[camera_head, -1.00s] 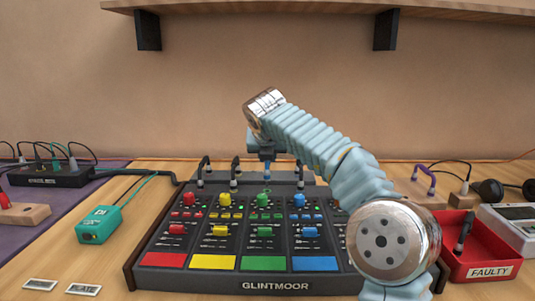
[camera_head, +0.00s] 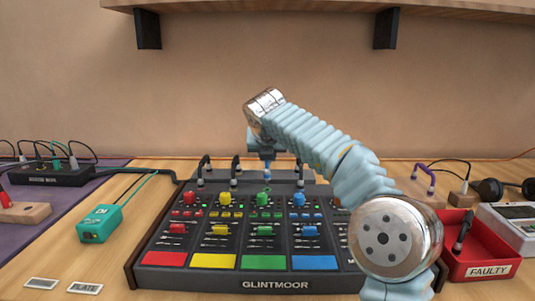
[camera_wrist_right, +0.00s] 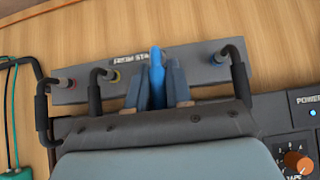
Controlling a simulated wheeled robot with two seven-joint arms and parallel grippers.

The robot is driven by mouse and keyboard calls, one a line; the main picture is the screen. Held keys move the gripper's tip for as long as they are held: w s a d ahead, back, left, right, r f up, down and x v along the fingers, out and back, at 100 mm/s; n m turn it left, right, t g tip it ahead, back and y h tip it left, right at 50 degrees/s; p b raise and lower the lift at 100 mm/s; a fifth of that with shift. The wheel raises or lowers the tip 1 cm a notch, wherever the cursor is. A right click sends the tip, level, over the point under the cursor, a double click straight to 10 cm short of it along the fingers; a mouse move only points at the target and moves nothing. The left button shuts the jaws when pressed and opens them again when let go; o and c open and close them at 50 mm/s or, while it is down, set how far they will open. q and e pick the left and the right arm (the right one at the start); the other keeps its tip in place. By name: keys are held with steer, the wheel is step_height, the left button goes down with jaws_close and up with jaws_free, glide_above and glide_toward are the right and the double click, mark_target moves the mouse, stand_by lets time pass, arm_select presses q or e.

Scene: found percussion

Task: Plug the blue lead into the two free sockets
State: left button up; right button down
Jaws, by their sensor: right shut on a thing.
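My right gripper (camera_wrist_right: 157,88) is shut on the blue lead (camera_wrist_right: 156,75), which stands between its two fingers in the right wrist view. The gripper is above the grey socket strip (camera_wrist_right: 75,84) at the back of the mixer, between plugged black leads. In the head view a bit of the blue lead (camera_head: 267,167) shows under my right wrist, at the back of the mixer (camera_head: 275,284). Whether its plugs sit in sockets is hidden by the gripper. My left gripper is out of view.
A teal box (camera_head: 100,224) is left of the mixer. A red tray marked FAULTY (camera_head: 488,271) holds a black lead. A shelf (camera_head: 320,8) hangs above.

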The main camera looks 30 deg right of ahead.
steer(key=shift+f+b, duration=0.75)
steer(key=shift+f, duration=0.7)
steer(key=c, duration=0.9)
jaws_free()
steer(key=shift+c, duration=0.2)
steer(key=p+v, duration=0.1)
steer(key=v, duration=1.2)
steer(key=shift+s+r, duration=0.25)
steer(key=shift+a, duration=0.1)
